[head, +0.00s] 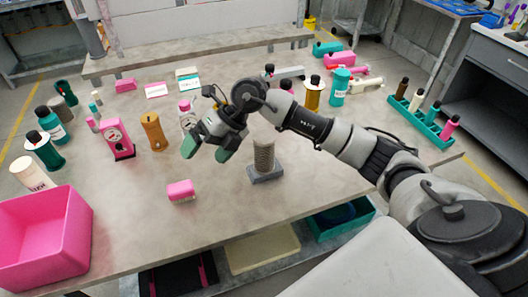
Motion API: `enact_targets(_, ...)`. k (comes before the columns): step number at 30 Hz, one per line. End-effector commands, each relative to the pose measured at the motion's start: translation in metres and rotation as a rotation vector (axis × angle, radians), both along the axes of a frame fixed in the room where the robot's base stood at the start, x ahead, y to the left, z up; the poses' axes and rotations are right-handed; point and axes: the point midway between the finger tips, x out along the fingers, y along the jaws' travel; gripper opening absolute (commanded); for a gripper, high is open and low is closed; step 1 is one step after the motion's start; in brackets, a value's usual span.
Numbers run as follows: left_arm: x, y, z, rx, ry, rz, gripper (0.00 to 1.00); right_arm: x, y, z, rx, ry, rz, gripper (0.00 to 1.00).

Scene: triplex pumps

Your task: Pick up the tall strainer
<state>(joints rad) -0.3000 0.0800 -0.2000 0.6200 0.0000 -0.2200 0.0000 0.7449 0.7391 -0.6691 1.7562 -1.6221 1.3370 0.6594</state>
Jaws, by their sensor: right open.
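My left gripper is not in view.
A pink bin (45,240) stands at the table's front left. A pink block (181,191) lies left of the cylinder. Bottles and a brown cylinder (154,131) stand farther left. A green rack (420,124) of bottles is at the right. The table's front middle is mostly clear.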

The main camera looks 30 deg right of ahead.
Motion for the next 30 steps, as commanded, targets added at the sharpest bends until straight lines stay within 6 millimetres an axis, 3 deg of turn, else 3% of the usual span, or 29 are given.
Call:
enact_targets(1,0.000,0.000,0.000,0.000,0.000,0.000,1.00,0.009,-0.032,0.001,-0.152,0.023,-0.029,0.95)
enact_targets(3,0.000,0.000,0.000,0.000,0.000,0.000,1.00,0.014,-0.074,0.004,-0.342,0.073,-0.078,0.95)
enact_targets(6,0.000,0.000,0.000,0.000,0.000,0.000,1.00,0.016,-0.122,0.014,-0.544,0.142,-0.156,0.95)
enact_targets(9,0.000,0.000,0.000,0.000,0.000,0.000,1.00,0.015,-0.152,0.024,-0.661,0.188,-0.216,0.95)
enact_targets(14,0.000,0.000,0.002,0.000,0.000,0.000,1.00,0.012,-0.165,0.018,-0.720,0.221,-0.245,0.95)
enact_targets(21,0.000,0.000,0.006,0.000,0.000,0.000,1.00,0.012,-0.164,-0.019,-0.716,0.219,-0.243,0.95)
enact_targets(30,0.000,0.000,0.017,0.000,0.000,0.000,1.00,0.010,-0.161,-0.047,-0.715,0.220,-0.240,0.95)
